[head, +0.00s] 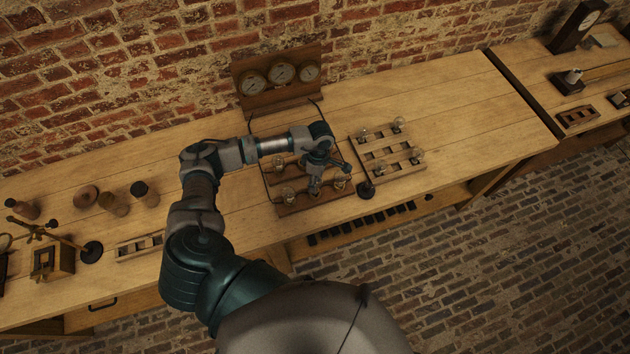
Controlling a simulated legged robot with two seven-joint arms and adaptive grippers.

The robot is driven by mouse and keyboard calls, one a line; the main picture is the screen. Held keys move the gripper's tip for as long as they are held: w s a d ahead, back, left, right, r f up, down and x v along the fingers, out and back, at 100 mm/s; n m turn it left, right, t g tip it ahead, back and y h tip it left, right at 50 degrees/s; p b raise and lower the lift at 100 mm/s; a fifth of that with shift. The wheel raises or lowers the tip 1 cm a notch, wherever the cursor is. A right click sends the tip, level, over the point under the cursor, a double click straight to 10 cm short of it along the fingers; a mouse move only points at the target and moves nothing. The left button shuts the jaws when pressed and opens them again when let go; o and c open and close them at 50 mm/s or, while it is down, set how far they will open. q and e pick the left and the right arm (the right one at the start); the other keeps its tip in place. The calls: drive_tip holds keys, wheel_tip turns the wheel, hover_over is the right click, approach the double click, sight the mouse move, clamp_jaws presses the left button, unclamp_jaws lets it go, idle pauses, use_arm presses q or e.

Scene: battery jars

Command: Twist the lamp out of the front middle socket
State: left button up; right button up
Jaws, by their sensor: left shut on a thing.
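The lamp board (290,209) is a dark wooden panel with bulbs, lying on the bench in the middle of the view. A glass lamp (288,195) stands at its front left and another lamp (338,184) at its front right. My left gripper (314,186) points down between these two, over the front middle socket, and is shut on the lamp there. The gripper hides most of that lamp and its socket, so I cannot tell whether the lamp is seated or raised. My right gripper is not in view.
A slotted wooden rack (388,150) with several bulbs stands right of the board. A dark round-based stand (366,189) is between them near the front edge. A three-dial gauge panel (280,78) stands behind. Bobbins and a small slotted tray (140,246) are left. The bench's right part is clear.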

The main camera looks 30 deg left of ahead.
use_arm(q)
drive_tip(key=shift+r+p, duration=1.3)
drive_tip(key=shift+r, duration=1.1)
